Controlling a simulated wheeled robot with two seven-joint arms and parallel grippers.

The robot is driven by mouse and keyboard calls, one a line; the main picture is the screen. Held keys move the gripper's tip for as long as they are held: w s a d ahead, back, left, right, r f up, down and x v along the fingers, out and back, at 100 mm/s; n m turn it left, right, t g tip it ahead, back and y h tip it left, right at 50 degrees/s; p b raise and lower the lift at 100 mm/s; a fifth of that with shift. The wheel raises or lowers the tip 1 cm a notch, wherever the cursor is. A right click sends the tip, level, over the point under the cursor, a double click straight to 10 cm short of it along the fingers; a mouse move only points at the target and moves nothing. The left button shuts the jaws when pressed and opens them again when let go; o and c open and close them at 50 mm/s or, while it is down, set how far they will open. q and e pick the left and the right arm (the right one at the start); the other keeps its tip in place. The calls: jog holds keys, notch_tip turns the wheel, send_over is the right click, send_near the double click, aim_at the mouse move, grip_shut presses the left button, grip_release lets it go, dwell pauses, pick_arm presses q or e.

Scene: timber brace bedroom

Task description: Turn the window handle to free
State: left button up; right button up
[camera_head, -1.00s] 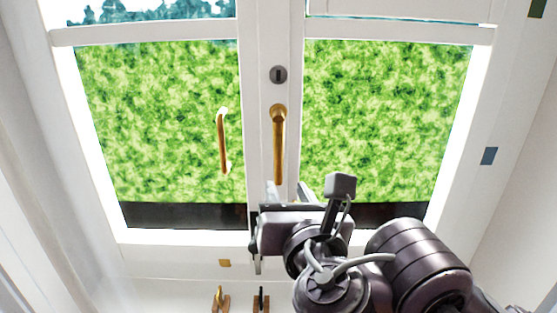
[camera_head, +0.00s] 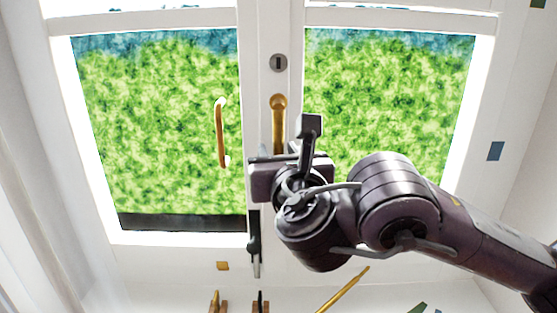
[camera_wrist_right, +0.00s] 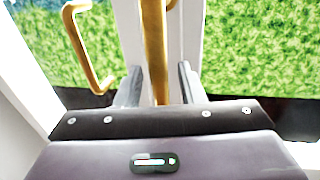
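The window handle (camera_head: 279,122) is a gold lever hanging straight down from its round mount on the white centre frame. It also shows in the right wrist view (camera_wrist_right: 155,50), running down between the fingers. My right gripper (camera_head: 279,158) is at the lower part of the handle. In the wrist view its two dark fingers (camera_wrist_right: 158,84) stand apart on either side of the lever, with visible gaps. Its palm hides the handle's lower end. My left gripper is not in view.
A gold pull bar (camera_head: 220,133) is on the left sash, also in the wrist view (camera_wrist_right: 88,45). A grey round lock (camera_head: 279,63) sits above the handle. A black fitting (camera_head: 254,240) hangs below my gripper. A gold rod (camera_head: 343,290) and small wooden holders (camera_head: 218,307) are lower down.

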jog(key=shift+w, duration=0.2)
grip_shut()
dwell(0.3)
